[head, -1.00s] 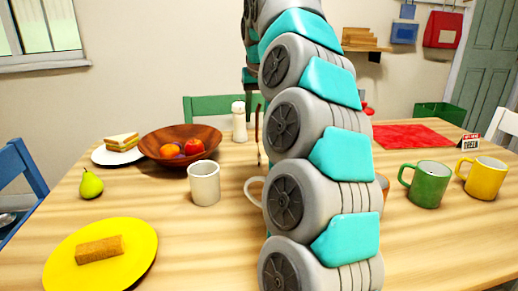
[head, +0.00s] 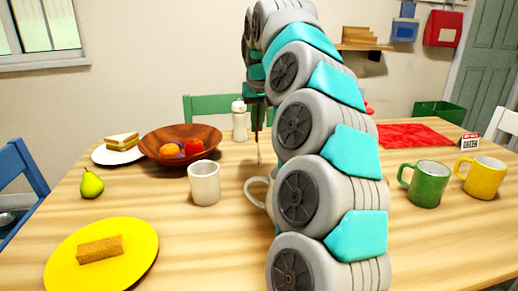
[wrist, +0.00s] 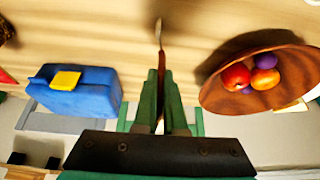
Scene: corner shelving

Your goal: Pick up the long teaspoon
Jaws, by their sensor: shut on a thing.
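In the head view the teaspoon (head: 259,150) hangs upright as a thin line below my gripper (head: 257,112), above the table near the white mug. My arm hides part of the table behind it.
On the table (head: 190,250) stand a white mug (head: 204,184), a wooden fruit bowl (head: 165,155), a white shaker (head: 239,122) and a partly hidden mug (head: 257,190). Green (head: 427,185) and yellow (head: 482,178) mugs are right. A blue box (wrist: 85,95) shows in the wrist view.

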